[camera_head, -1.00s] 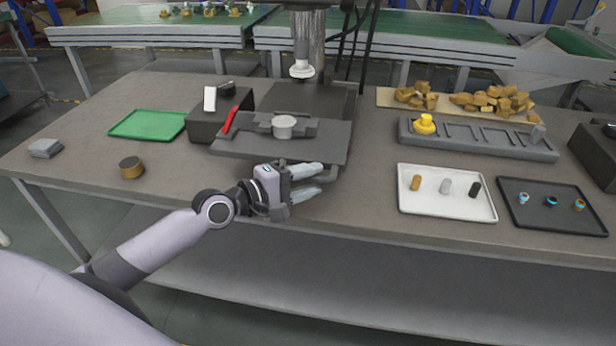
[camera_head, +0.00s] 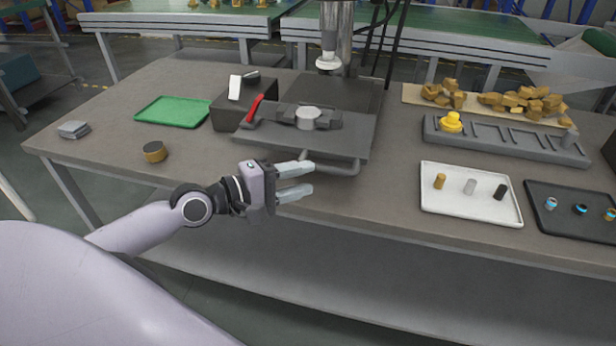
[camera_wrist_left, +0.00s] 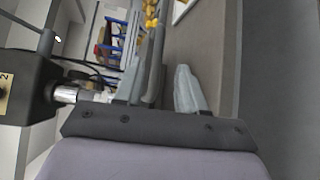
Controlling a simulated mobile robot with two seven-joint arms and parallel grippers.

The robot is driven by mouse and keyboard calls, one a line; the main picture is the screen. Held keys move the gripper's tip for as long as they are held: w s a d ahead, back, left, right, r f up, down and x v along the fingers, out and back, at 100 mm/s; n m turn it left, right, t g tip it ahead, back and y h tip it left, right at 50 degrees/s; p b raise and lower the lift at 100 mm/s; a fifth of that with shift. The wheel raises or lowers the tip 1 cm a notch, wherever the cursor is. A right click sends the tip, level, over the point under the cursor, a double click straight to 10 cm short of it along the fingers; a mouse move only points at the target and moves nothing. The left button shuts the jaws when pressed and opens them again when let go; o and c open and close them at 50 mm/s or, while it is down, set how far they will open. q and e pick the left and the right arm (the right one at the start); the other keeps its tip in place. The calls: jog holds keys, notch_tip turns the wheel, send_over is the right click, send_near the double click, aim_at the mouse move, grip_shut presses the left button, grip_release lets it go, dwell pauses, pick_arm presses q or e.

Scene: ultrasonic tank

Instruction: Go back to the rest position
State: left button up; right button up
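My left gripper (camera_head: 303,179) reaches in from the left and hangs at the table's front edge, just in front of the grey machine plate (camera_head: 345,140). Its two pale fingers are apart with nothing held between them. The left wrist view also shows the fingers (camera_wrist_left: 160,88) spread, with the grey bar of the machine beyond them. The gripper seems clear of the bar (camera_head: 330,168) at the plate's front, though the gap is hard to judge. My right gripper is not in view.
A press column (camera_head: 337,30) stands over the plate, beside a dark box (camera_head: 228,112) with a red handle (camera_head: 253,108). A green tray (camera_head: 173,111) and a brass cylinder (camera_head: 154,151) lie left. A white tray (camera_head: 470,210), a dark tray (camera_head: 560,228) and a grey rack (camera_head: 500,142) stand right.

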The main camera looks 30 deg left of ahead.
pick_arm(q)
jog(key=shift+s, duration=0.1)
dwell(0.5)
jog(key=s+d+f+m+g+y, duration=0.1)
jog(key=s+d+f+m+y, duration=0.2)
jog(key=s+f+m, duration=0.5)
jog(key=s+d+f+m+g+y+p, duration=0.1)
jog(key=s+d+f+m+g+y, duration=0.1)
jog(key=s+f+m, duration=0.6)
notch_tip(320, 180, down, 6)
jog(key=shift+s+d+f+g+y+p, duration=0.2)
jog(key=shift+s+d+g+y+p, duration=0.1)
jog(key=shift+s+d+y, duration=0.4)
jog(key=shift+a, duration=0.1)
dwell(0.5)
